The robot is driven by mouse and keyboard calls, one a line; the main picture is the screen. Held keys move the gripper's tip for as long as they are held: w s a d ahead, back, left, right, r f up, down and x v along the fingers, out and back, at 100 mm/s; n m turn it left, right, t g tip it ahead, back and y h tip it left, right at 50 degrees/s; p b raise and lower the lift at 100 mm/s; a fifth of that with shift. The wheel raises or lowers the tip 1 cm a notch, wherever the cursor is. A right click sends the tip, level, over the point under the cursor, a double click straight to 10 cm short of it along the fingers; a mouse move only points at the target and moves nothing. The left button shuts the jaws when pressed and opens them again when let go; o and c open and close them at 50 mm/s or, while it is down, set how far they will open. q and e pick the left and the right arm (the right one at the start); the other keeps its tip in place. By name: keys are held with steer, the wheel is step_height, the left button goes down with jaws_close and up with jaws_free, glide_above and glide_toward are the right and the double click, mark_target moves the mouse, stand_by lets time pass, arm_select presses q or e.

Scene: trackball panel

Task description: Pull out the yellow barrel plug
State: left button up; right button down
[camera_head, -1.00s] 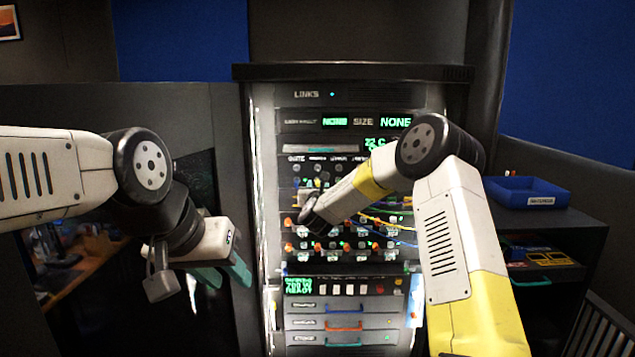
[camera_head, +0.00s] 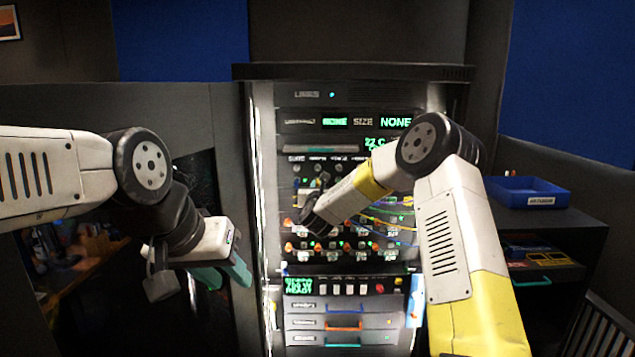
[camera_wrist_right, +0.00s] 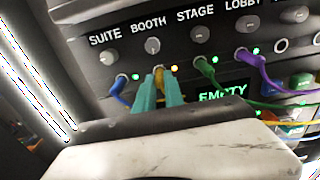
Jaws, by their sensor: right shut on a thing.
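The yellow barrel plug (camera_wrist_right: 159,80) sits in the socket under the BOOTH label in the right wrist view, with a lit yellow lamp beside it. The teal fingers of my right gripper (camera_wrist_right: 160,92) are shut on it, one on each side. I cannot tell whether it has shifted in its socket. In the head view my right gripper is mostly hidden behind its own wrist at the panel (camera_head: 288,112). My left gripper (camera_head: 222,275) hangs to the left of the panel with its teal fingers apart and nothing seen between them.
A blue plug (camera_wrist_right: 119,86) is just left of the yellow one. A green plug (camera_wrist_right: 205,68) and a purple plug (camera_wrist_right: 246,57) are to its right. A blue tray (camera_head: 527,191) stands on the cabinet at right. Drawers (camera_head: 345,323) are below the panel.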

steer(key=s, duration=0.6)
steer(key=shift+s, duration=0.3)
stand_by(0.5)
stand_by(0.4)
